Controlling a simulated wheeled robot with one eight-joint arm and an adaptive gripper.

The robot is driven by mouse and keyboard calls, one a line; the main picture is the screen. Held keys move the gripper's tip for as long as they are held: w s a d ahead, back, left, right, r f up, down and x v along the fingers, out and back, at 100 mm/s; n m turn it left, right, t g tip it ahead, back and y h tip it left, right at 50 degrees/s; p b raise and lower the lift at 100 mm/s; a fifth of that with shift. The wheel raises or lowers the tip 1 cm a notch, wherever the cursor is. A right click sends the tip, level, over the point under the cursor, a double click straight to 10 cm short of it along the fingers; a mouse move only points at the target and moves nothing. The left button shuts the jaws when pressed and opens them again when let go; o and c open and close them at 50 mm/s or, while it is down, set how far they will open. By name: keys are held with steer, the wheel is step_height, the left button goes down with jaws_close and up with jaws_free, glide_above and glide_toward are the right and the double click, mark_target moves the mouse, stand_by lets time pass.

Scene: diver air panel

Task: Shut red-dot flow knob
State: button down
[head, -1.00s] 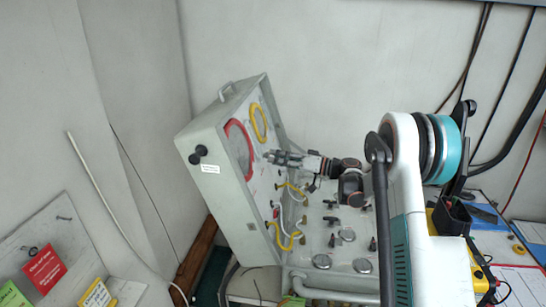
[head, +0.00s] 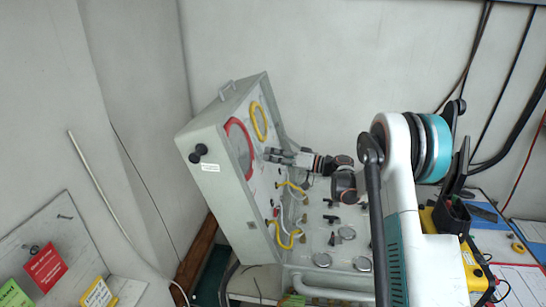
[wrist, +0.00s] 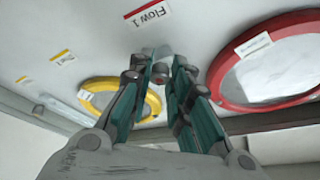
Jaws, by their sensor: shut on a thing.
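The air panel is the lid face of an open grey case (head: 225,190). In the wrist view, a "Flow 1" label with a red stripe (wrist: 148,12) lies just beyond my fingertips. My gripper (wrist: 161,68) is at the panel face, its fingers closed around a small grey knob (wrist: 160,72) below that label. The fingers hide most of the knob, so its dot and its turned position cannot be made out. In the head view my gripper (head: 270,155) reaches the panel from the right, beside the red-ringed gauge (head: 238,145).
A red-ringed gauge (wrist: 270,68) is close to the right of my fingers and a yellow-ringed one (wrist: 95,92) to the left. Yellow hoses (head: 285,238) hang below. Several fittings stand in the case's lower half (head: 315,235). The wall behind is bare.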

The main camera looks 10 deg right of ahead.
steer(key=shift+m+b, duration=0.3)
steer(key=shift+m, duration=0.1)
steer(key=shift+s+a+r+m+t+h+b, duration=0.1)
steer(key=shift+m+h+b, duration=0.35)
steer(key=shift+m, duration=0.55)
steer(key=shift+d+m+t+h+b, duration=0.1)
steer(key=shift+m+h+b, duration=0.35)
steer(key=shift+m, duration=0.55)
steer(key=shift+s+a+r+m+t+h+b, duration=0.1)
steer(key=shift+m+h+b, duration=0.35)
steer(key=shift+m, duration=0.55)
steer(key=c, duration=1.5)
jaws_free()
steer(key=shift+w, duration=0.1)
steer(key=shift+o, duration=0.2)
steer(key=v, duration=1.2)
